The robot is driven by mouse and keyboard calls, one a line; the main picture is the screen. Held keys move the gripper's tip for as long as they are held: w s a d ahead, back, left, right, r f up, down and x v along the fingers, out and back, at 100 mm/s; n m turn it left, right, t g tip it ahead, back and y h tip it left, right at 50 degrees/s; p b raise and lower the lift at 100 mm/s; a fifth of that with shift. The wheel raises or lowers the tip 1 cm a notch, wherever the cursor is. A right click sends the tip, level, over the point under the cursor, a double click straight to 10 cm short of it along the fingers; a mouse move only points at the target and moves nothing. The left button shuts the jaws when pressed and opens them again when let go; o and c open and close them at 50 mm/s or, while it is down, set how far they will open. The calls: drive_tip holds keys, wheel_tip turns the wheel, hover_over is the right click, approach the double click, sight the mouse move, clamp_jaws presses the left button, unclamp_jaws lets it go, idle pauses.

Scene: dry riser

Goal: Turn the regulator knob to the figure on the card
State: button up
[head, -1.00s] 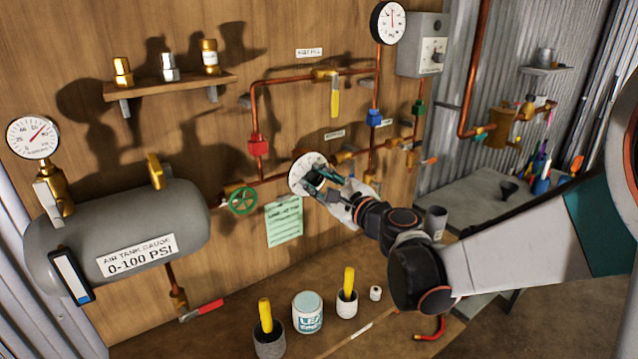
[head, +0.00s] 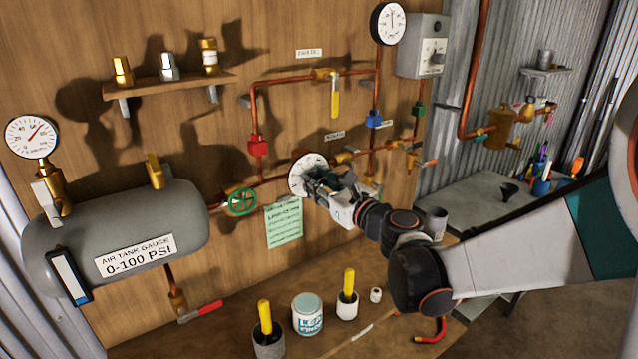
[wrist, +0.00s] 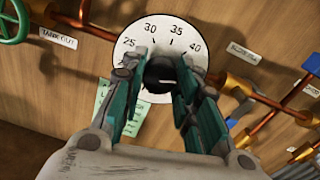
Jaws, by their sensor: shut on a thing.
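The regulator's round white dial (head: 301,182) is on the wooden wall. In the wrist view the dial (wrist: 166,30) shows the figures 25, 30, 35 and 40 around its upper edge. Its black knob (wrist: 160,70) sits at the centre, between the fingers. My gripper (wrist: 161,66) is shut on the knob; the fingers hide the knob's sides, and its setting is unclear. In the head view my gripper (head: 313,178) covers the knob. The green card (head: 284,224) hangs below the dial, its writing too small to read. My fingers partly cover the card (wrist: 103,96) in the wrist view.
A green handwheel (head: 242,201) and the grey air tank (head: 125,225) are left of the dial. Copper pipes with a yellow lever (head: 334,98) run above and right. Pots and a white tin (head: 307,315) stand on the bench below.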

drive_tip(key=shift+s+f, duration=0.1)
drive_tip(key=o, duration=1.1)
drive_tip(key=shift+c, duration=0.2)
drive_tip(key=shift+d, duration=0.1)
drive_tip(key=v, duration=1.1)
drive_tip(key=shift+s+d, duration=0.15)
drive_tip(key=shift+s, duration=0.2)
drive_tip(key=shift+s+d+r+m+p, duration=0.25)
drive_tip(key=shift+s+d+m+p, duration=0.05)
drive_tip(key=shift+s+d+p, duration=0.35)
drive_tip(key=b+x, duration=0.3)
drive_tip(key=x, duration=1)
drive_tip(key=shift+w+a+f, duration=0.1)
drive_tip(key=shift+w+a, duration=0.2)
